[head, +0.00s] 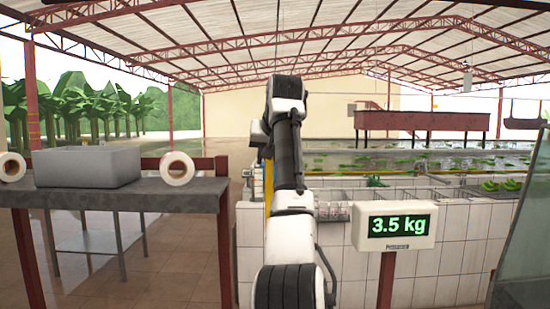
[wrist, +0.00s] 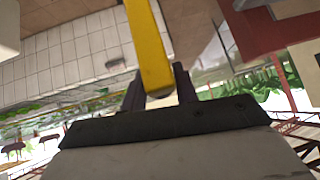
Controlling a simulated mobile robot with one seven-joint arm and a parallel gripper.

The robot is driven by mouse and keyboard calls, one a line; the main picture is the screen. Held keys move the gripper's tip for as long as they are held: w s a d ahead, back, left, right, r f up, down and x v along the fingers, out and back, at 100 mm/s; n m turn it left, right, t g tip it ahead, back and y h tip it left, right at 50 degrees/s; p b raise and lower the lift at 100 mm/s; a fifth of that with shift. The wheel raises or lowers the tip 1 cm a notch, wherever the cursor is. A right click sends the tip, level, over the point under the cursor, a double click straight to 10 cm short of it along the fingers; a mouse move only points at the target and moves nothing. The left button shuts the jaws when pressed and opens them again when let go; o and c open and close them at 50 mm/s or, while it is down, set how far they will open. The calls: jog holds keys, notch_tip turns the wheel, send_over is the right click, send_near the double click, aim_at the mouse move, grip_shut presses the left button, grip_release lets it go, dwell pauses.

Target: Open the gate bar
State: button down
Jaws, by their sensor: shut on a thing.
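The gate bar (wrist: 148,40) is a yellow bar that runs down from the top of the wrist view to between my fingers. My gripper (wrist: 160,88) is shut on its end, with one dark finger on each side. In the head view a thin yellow strip of the bar (head: 268,184) shows at the left edge of my arm. The rest of the bar and my gripper are hidden there behind my arm.
A dark table (head: 120,192) with a grey box (head: 87,166) and white rolls stands at the left. A scale display (head: 394,226) reading 3.5 kg stands at the right, before a white tiled basin wall (head: 455,235). Tiled floor lies open beyond the table.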

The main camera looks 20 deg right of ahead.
jog(key=shift+w+d+f, duration=0.15)
jog(key=shift+w, duration=0.3)
jog(key=c, duration=1.1)
grip_release()
jog(key=v, duration=1.4)
jog(key=shift+w+b, duration=0.15)
jog(key=shift+b, duration=0.25)
